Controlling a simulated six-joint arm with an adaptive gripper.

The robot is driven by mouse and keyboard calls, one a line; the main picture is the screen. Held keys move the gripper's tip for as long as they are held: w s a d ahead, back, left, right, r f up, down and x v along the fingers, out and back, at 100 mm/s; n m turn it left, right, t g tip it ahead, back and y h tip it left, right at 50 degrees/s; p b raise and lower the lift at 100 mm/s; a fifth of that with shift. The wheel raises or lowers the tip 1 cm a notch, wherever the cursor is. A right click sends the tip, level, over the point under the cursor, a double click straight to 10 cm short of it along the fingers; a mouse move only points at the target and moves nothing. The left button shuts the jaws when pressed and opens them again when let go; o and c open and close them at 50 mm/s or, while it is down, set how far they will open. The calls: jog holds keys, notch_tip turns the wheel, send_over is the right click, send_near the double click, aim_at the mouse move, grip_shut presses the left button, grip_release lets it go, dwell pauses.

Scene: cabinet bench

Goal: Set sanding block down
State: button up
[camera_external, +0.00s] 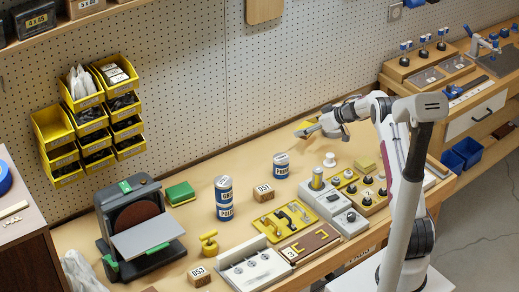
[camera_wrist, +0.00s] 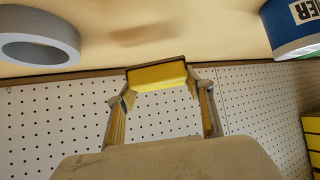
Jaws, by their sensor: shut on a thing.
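My gripper (camera_external: 313,130) is shut on the sanding block (camera_wrist: 158,76), a yellow block with a dark edge. In the wrist view the block sits between my two fingertips. In the outside view the sanding block (camera_external: 302,125) is small and partly hidden by my gripper. It appears held in the air above the far part of the bench (camera_external: 245,168), with the pegboard behind it.
A blue can (camera_external: 280,166) and a white spool-like piece (camera_external: 329,160) stand below my gripper. Bare bench shows between the cans and the pegboard.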

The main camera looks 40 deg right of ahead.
jog(key=shift+f, duration=0.85)
jog(key=shift+f, duration=0.15)
jog(key=shift+f, duration=1.75)
jog(key=shift+f, duration=0.1)
jog(key=o, duration=1.1)
jog(key=shift+v, duration=1.05)
jog(key=v, duration=1)
